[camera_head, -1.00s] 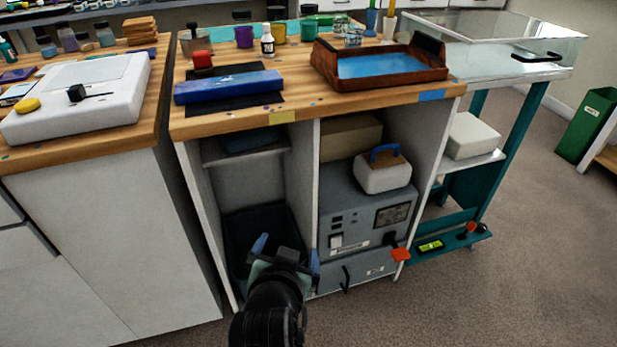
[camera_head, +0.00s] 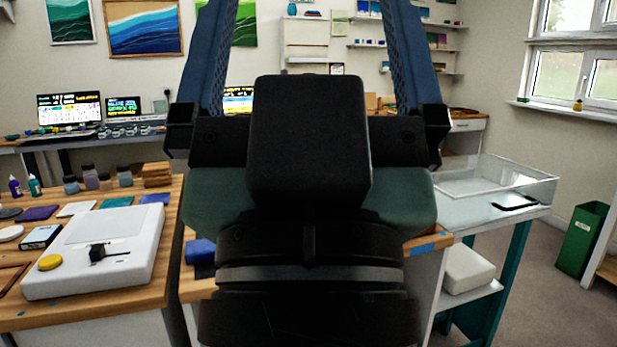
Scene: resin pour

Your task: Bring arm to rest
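My gripper (camera_head: 308,60) fills the middle of the head view, raised close to the camera and pointing up. Its two blue fingers stand wide apart, with the tips cut off by the top edge of the picture. My dark wrist and green gripper body hide most of the wooden-topped workbench (camera_head: 425,241) behind. A bit of a blue block (camera_head: 200,251) shows at the left of the wrist.
On the left counter sit a white machine (camera_head: 95,250) with a yellow knob, bottles and stacked wooden pieces (camera_head: 157,174). At the right a cart carries a clear tray (camera_head: 500,178), with a white box (camera_head: 467,269) below. A green bin (camera_head: 582,240) stands far right. Grey floor is open between.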

